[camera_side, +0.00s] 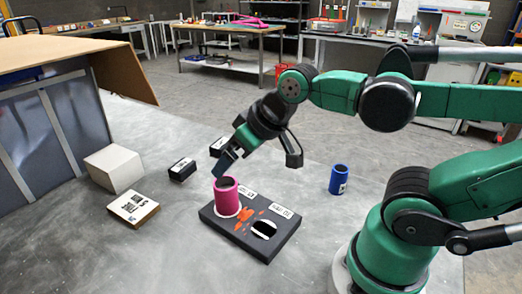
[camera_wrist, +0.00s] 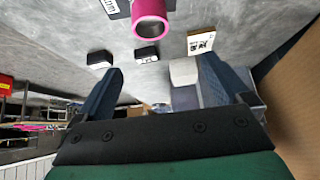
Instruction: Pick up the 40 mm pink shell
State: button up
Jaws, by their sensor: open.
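The pink shell (camera_side: 226,198) is an upright hollow cylinder standing in the left hole of a dark block (camera_side: 258,244). The block's other hole is empty, with orange smears between the two. The shell also shows at the top of the wrist view (camera_wrist: 150,20). A blue cylinder (camera_side: 339,179) with a white label stands apart on the table to the right. My gripper (camera_side: 224,162) is open and empty, just above and behind the pink shell. In the wrist view its two fingers (camera_wrist: 158,85) are spread apart with nothing between them.
Two black labelled blocks (camera_side: 182,170) (camera_side: 218,147) sit behind the shell. A white box (camera_side: 115,168) and a labelled wooden-edged plate (camera_side: 133,209) lie to the left, near a cardboard-topped booth (camera_side: 75,65). The table front at left is clear.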

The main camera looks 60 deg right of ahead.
aim_at(216, 189)
jog(key=w+d+r+n+g+y, duration=0.25)
jog(key=d+n+y, duration=0.35)
jog(key=n+y, duration=0.65)
jog(key=shift+n, duration=0.65)
notch_tip(216, 189, down, 9)
jog(key=shift+w+r, duration=0.1)
jog(key=shift+r, duration=0.05)
jog(key=shift+a+f, duration=0.2)
jog(key=shift+f, duration=0.1)
jog(key=shift+x, duration=2.75)
jog(key=c, duration=1.4)
jog(key=shift+r, duration=0.2)
